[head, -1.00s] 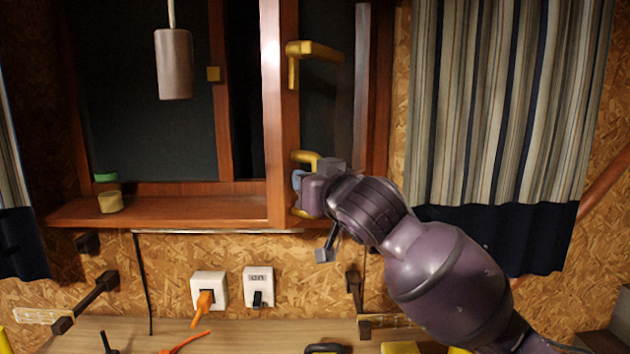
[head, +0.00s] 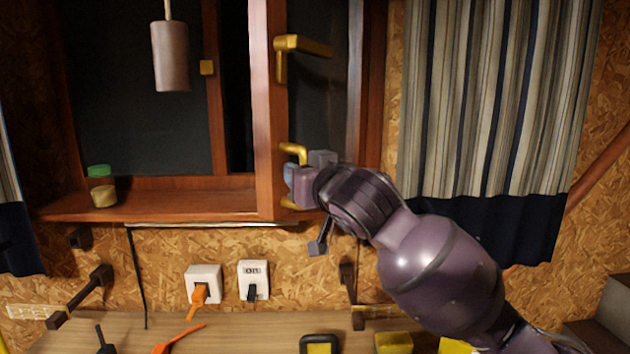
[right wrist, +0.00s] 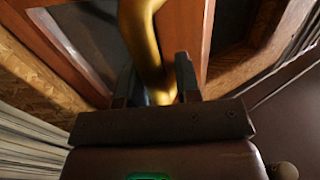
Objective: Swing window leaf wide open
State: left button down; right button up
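The window leaf (head: 270,120) is a reddish-brown wooden frame with dark glass, standing at an angle out from the window frame. It carries a brass lever handle (head: 300,46) higher up and a lower brass handle (head: 294,150). My right gripper (head: 300,180) is at the lower handle. In the right wrist view, its two dark fingers (right wrist: 156,88) lie on either side of this brass handle (right wrist: 145,40) and appear shut on it. The gripper hides part of the handle in the head view. My left gripper is not in view.
A grey cylinder (head: 170,57) hangs before the window. A green-topped jar (head: 102,188) stands on the sill (head: 150,207). A striped curtain (head: 490,100) hangs right of the leaf. Below are two wall sockets (head: 203,282) and a worktop (head: 240,330) with small items.

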jog(key=b+v, duration=0.1)
jog(key=v, duration=0.9)
jog(key=shift+s+b, duration=0.25)
jog(key=shift+b, duration=0.05)
jog(key=shift+w+d, duration=0.1)
